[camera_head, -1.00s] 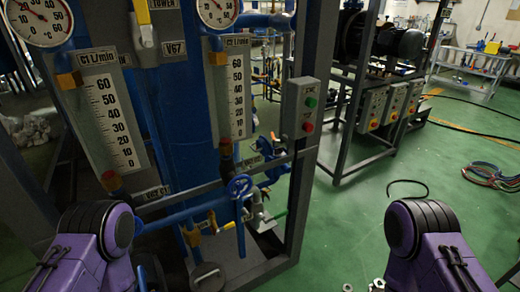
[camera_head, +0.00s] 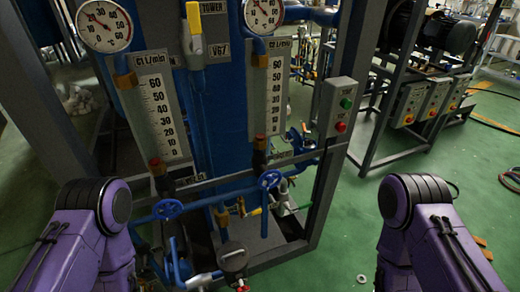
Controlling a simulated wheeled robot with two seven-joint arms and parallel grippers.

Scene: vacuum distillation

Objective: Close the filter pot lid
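A dark round disc (camera_head: 233,258), which looks like the filter pot lid, shows near the bottom edge in the head view, low in front of the blue pipework. Reddish parts sit just under it. The pot below is mostly cut off by the frame edge, so I cannot tell whether the lid is seated or raised. My purple left and right arm links show at the bottom left and bottom right. Both grippers are out of view below the frame.
A grey frame holds two flow gauges (camera_head: 163,115), a blue handwheel (camera_head: 167,210) and a second blue handwheel (camera_head: 270,180). A button box (camera_head: 341,108) is on its right post. Green floor (camera_head: 345,230) is open to the right.

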